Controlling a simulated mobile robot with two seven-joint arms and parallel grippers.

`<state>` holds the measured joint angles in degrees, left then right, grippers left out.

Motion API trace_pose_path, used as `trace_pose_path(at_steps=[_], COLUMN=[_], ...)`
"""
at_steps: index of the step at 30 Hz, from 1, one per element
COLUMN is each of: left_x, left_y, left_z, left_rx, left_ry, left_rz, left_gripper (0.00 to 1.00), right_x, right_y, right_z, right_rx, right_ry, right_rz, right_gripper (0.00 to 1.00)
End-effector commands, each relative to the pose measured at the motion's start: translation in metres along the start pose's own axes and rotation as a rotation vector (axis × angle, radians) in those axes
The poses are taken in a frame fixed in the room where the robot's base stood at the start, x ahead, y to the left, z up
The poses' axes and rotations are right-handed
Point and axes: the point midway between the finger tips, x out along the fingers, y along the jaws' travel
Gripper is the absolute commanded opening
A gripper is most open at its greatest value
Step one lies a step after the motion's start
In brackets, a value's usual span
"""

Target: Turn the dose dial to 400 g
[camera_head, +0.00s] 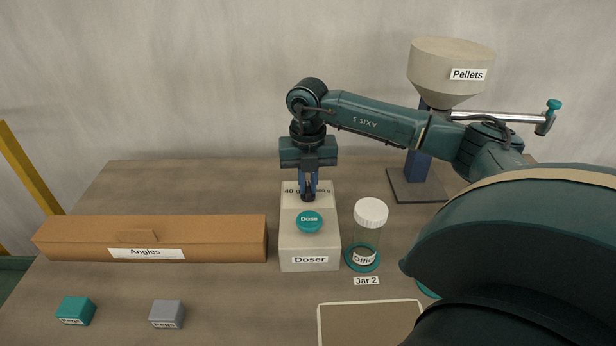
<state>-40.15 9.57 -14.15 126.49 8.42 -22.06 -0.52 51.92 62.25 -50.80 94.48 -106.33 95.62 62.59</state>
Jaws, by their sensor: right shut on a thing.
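The doser (310,248) is a cream box on the table with a sloped top. A round teal "Dose" button (309,222) sits on its front part. My right gripper (308,193) points down over the back of the doser's top and is shut on a small dark part there, seemingly the dose dial. The fingers cover the dial, so its pointer cannot be read. Labels beside the fingers are partly hidden; "40 g" shows at the left and a "g" ending at the right. My left gripper is not in view.
A lidded jar (368,233) labelled "Jar 2" stands close to the doser's right. A long brown "Angles" box (190,240) lies to its left. The pellet hopper (450,68) stands behind my right arm. A pale tray (368,325) and two small blocks (76,311) lie in front.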

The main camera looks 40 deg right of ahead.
Motion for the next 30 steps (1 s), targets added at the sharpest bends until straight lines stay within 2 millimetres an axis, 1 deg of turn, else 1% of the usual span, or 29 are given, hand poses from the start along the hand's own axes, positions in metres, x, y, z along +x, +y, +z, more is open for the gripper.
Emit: trace_pose_path(at_steps=[1, 8, 21, 30], left_x=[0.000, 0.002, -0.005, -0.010], left_y=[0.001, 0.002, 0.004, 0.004], left_z=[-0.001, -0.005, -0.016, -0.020], left_rx=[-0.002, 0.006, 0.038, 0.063], left_ry=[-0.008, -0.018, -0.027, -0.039], left_rz=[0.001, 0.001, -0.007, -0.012], left_gripper=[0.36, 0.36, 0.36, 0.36], right_x=[-0.003, -0.003, -0.003, -0.003], right_y=[0.000, 0.000, 0.000, 0.000], right_z=[0.001, 0.001, 0.001, 0.002], right_rx=[0.046, 0.266, 0.682, 0.925], right_ry=[-0.002, -0.003, -0.003, -0.005], right_rz=[0.002, 0.003, 0.003, 0.004], right_gripper=[0.00, 0.00, 0.00, 0.00])
